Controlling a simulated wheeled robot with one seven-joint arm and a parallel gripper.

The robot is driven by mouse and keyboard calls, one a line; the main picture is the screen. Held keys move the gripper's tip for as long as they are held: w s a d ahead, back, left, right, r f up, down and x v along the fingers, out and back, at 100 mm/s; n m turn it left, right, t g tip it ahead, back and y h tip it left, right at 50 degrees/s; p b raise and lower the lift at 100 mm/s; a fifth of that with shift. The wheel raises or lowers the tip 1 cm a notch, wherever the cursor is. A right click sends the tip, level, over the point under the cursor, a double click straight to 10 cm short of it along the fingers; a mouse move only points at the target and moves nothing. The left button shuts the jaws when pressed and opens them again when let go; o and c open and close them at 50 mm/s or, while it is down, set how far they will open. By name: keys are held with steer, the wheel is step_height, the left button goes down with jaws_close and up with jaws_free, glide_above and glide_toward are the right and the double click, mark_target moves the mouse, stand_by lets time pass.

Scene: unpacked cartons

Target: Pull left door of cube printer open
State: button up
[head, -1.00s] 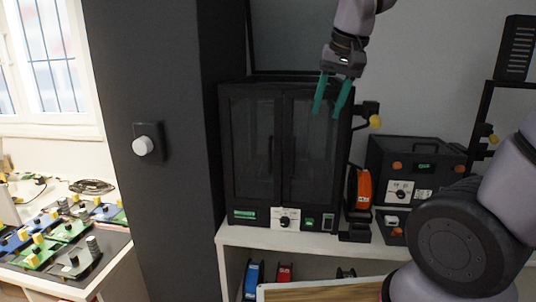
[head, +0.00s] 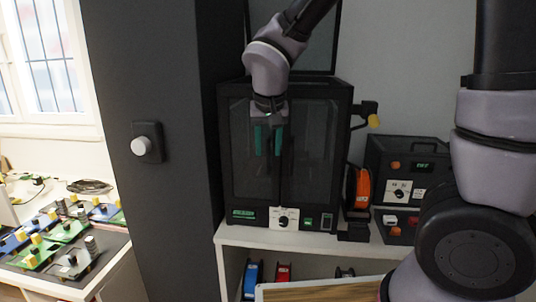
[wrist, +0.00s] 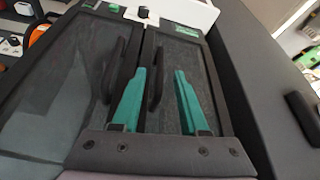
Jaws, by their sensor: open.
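The cube printer (head: 241,199) is a black box with two dark glazed front doors, standing on a white shelf. Its left door (head: 248,175) looks shut; in the wrist view, which is turned about upside down, this door (wrist: 182,58) is on the right. Its dark bar handle (wrist: 155,84) lies beside the seam, next to the other door's handle (wrist: 118,66). My gripper (head: 268,152) is in front of the left door near the seam. Its green fingers (wrist: 160,74) are open, one on each side of the left door's handle. Contact cannot be told.
A dark pillar (head: 150,80) with a white knob stands left of the printer. An orange spool (head: 361,187) and a black control box (head: 409,165) stand to its right. A side bracket with a yellow knob (head: 374,121) sticks out right. A wooden board edge (head: 325,291) is low in front.

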steer(key=shift+x, duration=1.25)
jaws_close()
stand_by(0.5)
